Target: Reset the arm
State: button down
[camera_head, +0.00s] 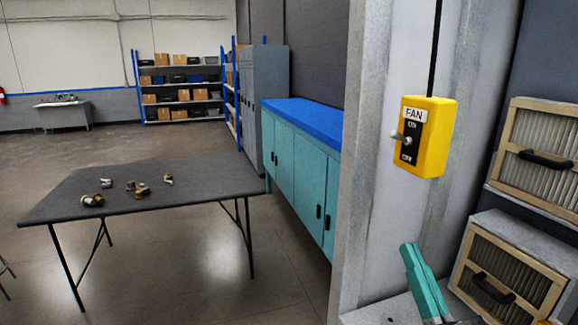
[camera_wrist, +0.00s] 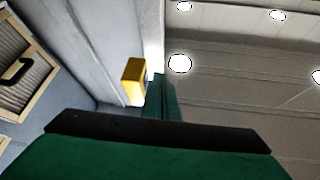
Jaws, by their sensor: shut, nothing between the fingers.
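My gripper (camera_head: 408,248) shows as a narrow teal shape at the bottom of the head view, right of centre. It points up and stands below the yellow fan switch box (camera_head: 428,138), apart from it in the picture. The wrist view shows my gripper (camera_wrist: 158,78) as a dark green finger shape beyond a wide green and black part of my arm's end. The fingers are shut with nothing visible between them. The yellow box (camera_wrist: 133,82) is to their left there. Its small lever juts out to the left in the head view; I cannot tell its setting.
Wood-framed filters (camera_head: 540,150) with black handles stand at the right; another filter unit (camera_head: 505,285) is below. A grey post (camera_head: 375,180) carries the switch box. A dark table (camera_head: 150,205) with several small metal parts is at the left. Teal cabinets (camera_head: 300,180) stand behind.

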jog(key=s+a+f+m+g+h, duration=0.2)
jog(key=a+f, duration=0.1)
jog(key=f, duration=0.7)
jog(key=s+a+f+m+g+h, duration=0.1)
jog(key=a+f+m+h, duration=0.15)
jog(key=f, duration=0.85)
jog(key=s+a+f+m+g+h, duration=0.1)
jog(key=s+a+f+g+h, duration=0.15)
jog(key=f, duration=0.75)
jog(key=s+a+f+n+g+y, duration=0.1)
jog(key=s+a+f+n, duration=0.1)
jog(key=s, duration=0.6)
jog(key=s+a+f+n+g+y, duration=0.1)
jog(key=s+a+f+n, duration=0.1)
jog(key=s+a+f, duration=0.3)
jog(key=s+a+f+n+g+y, duration=0.1)
jog(key=s+a+f, duration=0.3)
jog(key=s, duration=0.7)
jog(key=a+n, duration=0.1)
jog(key=a, duration=0.1)
jog(key=shift+s+a+f+y, duration=0.2)
jog(key=shift+a+f+y, duration=0.05)
jog(key=shift+a+y, duration=0.1)
